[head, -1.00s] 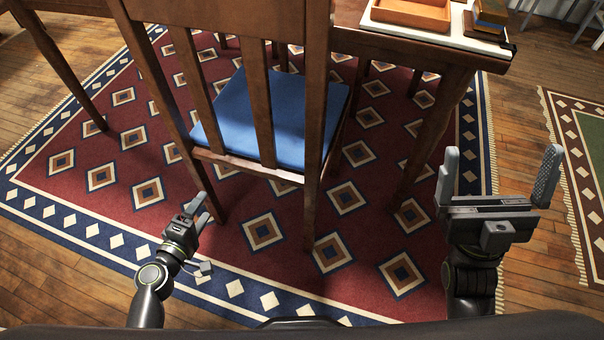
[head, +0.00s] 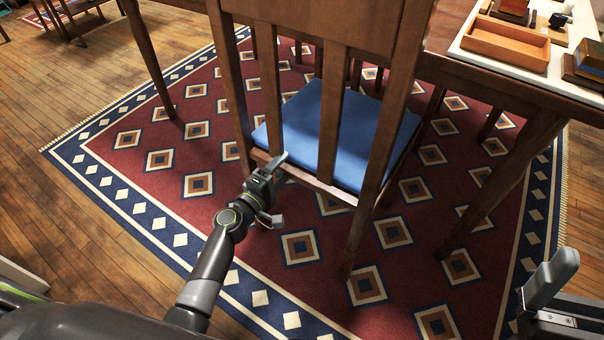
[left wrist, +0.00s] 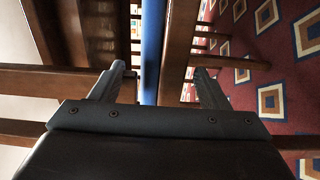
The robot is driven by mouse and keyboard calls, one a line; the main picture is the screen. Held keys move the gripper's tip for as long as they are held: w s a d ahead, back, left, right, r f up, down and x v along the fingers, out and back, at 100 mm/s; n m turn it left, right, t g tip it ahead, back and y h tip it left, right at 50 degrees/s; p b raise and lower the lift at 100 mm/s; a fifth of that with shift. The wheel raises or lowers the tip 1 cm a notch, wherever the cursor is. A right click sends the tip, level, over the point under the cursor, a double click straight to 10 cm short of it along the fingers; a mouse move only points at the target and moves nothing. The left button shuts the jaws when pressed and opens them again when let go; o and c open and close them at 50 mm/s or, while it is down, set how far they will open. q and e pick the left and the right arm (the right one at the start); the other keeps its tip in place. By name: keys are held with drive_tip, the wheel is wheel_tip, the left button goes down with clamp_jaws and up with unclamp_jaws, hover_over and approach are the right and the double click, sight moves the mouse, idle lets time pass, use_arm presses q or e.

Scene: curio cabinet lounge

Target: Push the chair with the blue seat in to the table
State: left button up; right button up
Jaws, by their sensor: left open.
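The wooden chair with the blue seat (head: 340,132) stands upright on the rug, its slatted back towards me. The dark wooden table (head: 490,84) is beyond it and to the right; the chair back hides part of its edge. My left gripper (head: 278,170) is open at the rear edge of the seat, at the chair's lower back rail. In the left wrist view the blue seat edge (left wrist: 152,50) and brown wood show between its spread fingers; contact is unclear. My right gripper (head: 555,278) is partly cut off at the lower right, apart from the chair, with one finger visible and empty space beside it.
A red patterned rug (head: 190,155) lies under the chair and table. A wooden tray (head: 506,42) and books (head: 588,62) are on the table at upper right. A table leg (head: 505,185) stands right of the chair. Bare wooden floor (head: 60,235) is free at left.

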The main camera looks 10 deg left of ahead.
sight(289, 162)
use_arm(q)
drive_tip(key=shift+b+x, duration=0.35)
drive_tip(key=shift+x, duration=1.45)
clamp_jaws()
